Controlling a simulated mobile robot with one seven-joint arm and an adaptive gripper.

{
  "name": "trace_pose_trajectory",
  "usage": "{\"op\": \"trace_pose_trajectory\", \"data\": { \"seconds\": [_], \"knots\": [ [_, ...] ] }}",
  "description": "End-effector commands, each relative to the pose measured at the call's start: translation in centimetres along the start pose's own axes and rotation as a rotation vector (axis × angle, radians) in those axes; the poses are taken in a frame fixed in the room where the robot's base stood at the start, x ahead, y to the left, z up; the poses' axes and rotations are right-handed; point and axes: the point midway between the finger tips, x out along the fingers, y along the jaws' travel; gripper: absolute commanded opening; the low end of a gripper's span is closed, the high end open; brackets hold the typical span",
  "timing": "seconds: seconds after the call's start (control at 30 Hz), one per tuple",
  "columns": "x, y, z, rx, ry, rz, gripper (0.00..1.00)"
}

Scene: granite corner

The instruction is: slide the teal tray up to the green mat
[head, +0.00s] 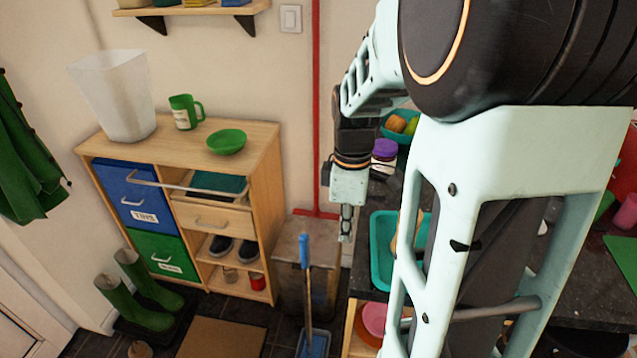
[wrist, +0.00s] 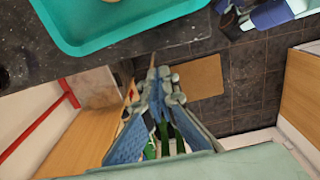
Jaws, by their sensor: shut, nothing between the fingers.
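The teal tray (head: 380,268) lies on the dark granite counter near its left edge in the head view, partly hidden behind my arm. A tan item lies in it. The tray (wrist: 105,22) also fills the top of the wrist view. The green mat (head: 624,258) lies on the counter at the far right of the head view, cut off by the frame. My gripper (head: 345,237) is shut and empty, pointing down just left of the tray, apart from it. In the wrist view its fingers (wrist: 157,78) show below the tray's near rim.
A purple-lidded jar (head: 384,152) and a teal bowl of fruit (head: 402,122) stand behind the tray. My arm hides much of the counter between tray and mat.

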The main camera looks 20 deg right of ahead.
Motion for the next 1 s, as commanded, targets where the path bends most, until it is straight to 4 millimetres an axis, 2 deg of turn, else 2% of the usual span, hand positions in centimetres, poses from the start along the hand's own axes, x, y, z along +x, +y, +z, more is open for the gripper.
{"op": "trace_pose_trajectory", "data": {
  "seconds": [0.03, 0.1, 0.2, 0.3, 0.43, 0.9, 1.0],
  "knots": [
    [1.4, -0.1, 0.0, 0.000, -0.001, -0.005, 0.00],
    [2.9, -0.1, 0.1, 0.000, -0.001, -0.005, 0.00],
    [4.4, 0.0, 0.3, 0.001, -0.001, -0.001, 0.00],
    [4.0, 0.0, 2.1, 0.005, -0.001, 0.001, 0.00],
    [4.0, 0.1, 3.4, 0.003, 0.000, 0.001, 0.00],
    [4.0, 0.1, 4.1, 0.000, 0.000, 0.002, 0.00],
    [4.0, 0.1, 5.0, 0.004, -0.001, 0.002, 0.00]
  ]
}}
